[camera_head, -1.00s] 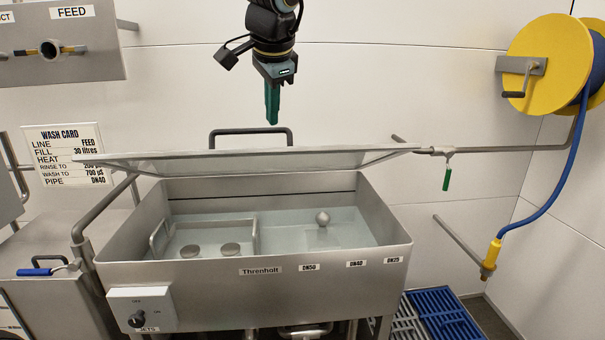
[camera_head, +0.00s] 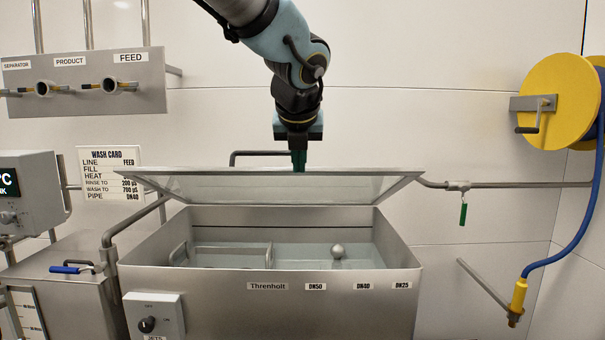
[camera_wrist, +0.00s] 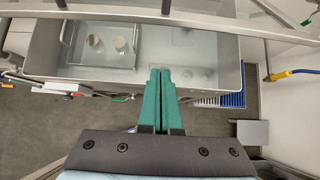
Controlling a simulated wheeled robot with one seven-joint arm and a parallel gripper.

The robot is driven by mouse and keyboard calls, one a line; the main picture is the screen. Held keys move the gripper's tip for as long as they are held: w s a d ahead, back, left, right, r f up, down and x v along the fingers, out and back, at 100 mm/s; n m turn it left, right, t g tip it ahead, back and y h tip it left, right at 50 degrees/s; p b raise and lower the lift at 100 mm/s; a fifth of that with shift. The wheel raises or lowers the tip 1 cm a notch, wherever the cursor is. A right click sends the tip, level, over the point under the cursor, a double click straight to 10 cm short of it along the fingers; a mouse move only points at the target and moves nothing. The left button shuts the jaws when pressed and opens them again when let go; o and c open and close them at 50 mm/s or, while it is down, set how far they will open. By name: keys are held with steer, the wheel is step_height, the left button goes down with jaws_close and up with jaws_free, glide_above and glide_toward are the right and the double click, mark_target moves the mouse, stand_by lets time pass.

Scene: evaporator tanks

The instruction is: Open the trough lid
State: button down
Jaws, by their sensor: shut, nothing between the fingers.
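The trough lid (camera_head: 290,187) is a clear framed panel, standing raised and tilted above the open steel trough (camera_head: 215,280), with a gap between them at the front. A dark bar handle (camera_head: 240,154) shows behind the lid's upper edge. My gripper (camera_head: 299,168) points down at that upper edge, right of the handle's left end; its fingertips are partly hidden, and contact cannot be told.
A pipe (camera_head: 535,185) with a green-handled valve (camera_head: 463,212) runs along the wall at right. A yellow hose reel (camera_head: 560,100) with a blue hose (camera_head: 585,225) hangs there. A wash card (camera_head: 110,170) and control box (camera_head: 30,190) stand left.

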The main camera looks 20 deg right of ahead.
mark_target(300, 176)
steer(key=x, duration=1)
steer(key=shift+w+d+r+p, duration=0.1)
steer(key=shift+w+r+p, duration=0.2)
steer(key=shift+r, duration=0.35)
steer(key=shift+w+d+r+p, duration=0.1)
steer(key=shift+w+r+p, duration=0.15)
steer(key=shift+r, duration=0.4)
steer(key=shift+w+d+r+p, duration=0.15)
steer(key=shift+r+p, duration=0.2)
steer(key=shift+r, duration=0.25)
